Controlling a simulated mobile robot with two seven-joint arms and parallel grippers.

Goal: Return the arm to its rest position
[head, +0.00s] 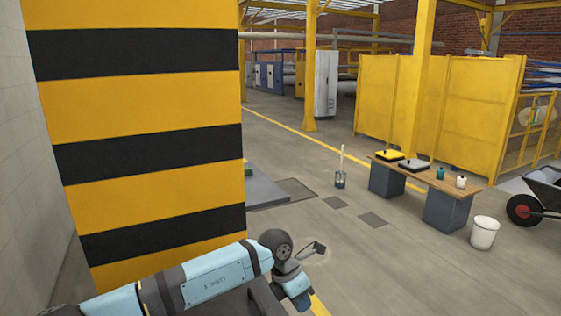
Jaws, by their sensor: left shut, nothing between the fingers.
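My left arm reaches in from the lower left, light blue and dark grey, and bends at a round dark joint near the bottom middle. My right gripper is not in view.
A pillar (150,107) with yellow and black stripes stands close on the left, behind my arm. A wooden bench (428,180) with small items, a white bucket (484,233) and a wheelbarrow (543,196) stand at right. The floor (390,270) between is clear.

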